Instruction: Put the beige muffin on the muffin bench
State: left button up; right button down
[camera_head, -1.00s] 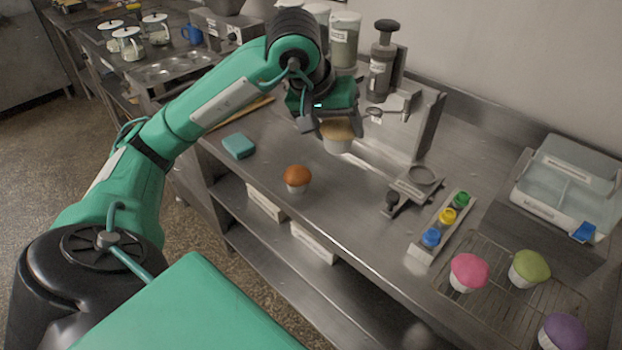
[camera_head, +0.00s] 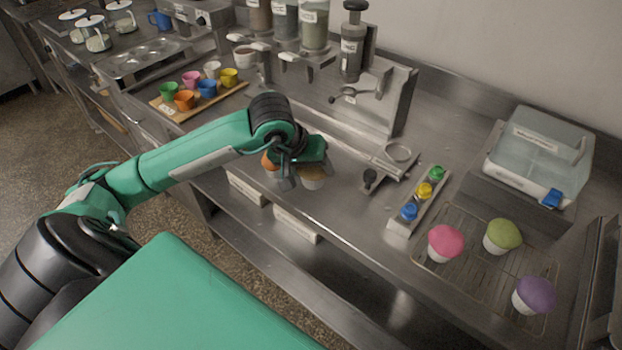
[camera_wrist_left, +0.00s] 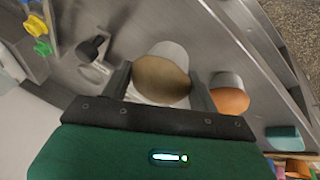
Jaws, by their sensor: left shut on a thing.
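The beige muffin (camera_head: 312,178) is held by my left gripper (camera_head: 299,180) over the steel counter in the head view. In the left wrist view the beige muffin (camera_wrist_left: 162,80) sits between the two fingers, its white cup pointing away. The orange-brown muffin (camera_head: 271,164) is just left of the gripper and partly hidden behind it; the wrist view shows it (camera_wrist_left: 230,100) beside the right finger. I cannot tell whether the beige muffin touches the counter. My right gripper is not in view. No label in these frames names a muffin bench.
A wire rack (camera_head: 470,276) holds pink (camera_head: 445,243), green (camera_head: 502,236) and purple (camera_head: 533,295) muffins at the right. A strip with coloured-top containers (camera_head: 400,228) and a tamper (camera_head: 370,178) stand right of the gripper. A board (camera_head: 166,107) with coloured cups is at left.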

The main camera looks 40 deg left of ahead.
aim_at(311, 182)
pick_arm(q)
jog(key=shift+f, duration=0.25)
notch_tip(311, 182, down, 3)
jog(key=shift+f+p, duration=0.2)
jog(key=shift+p, duration=0.1)
jog(key=shift+f, duration=0.25)
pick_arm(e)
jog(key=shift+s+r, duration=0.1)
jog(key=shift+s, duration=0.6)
pick_arm(q)
jog(key=shift+f, duration=0.1)
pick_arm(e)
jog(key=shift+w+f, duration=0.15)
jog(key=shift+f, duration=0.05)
pick_arm(q)
jog(key=o, duration=0.7)
jog(key=shift+o, duration=0.2)
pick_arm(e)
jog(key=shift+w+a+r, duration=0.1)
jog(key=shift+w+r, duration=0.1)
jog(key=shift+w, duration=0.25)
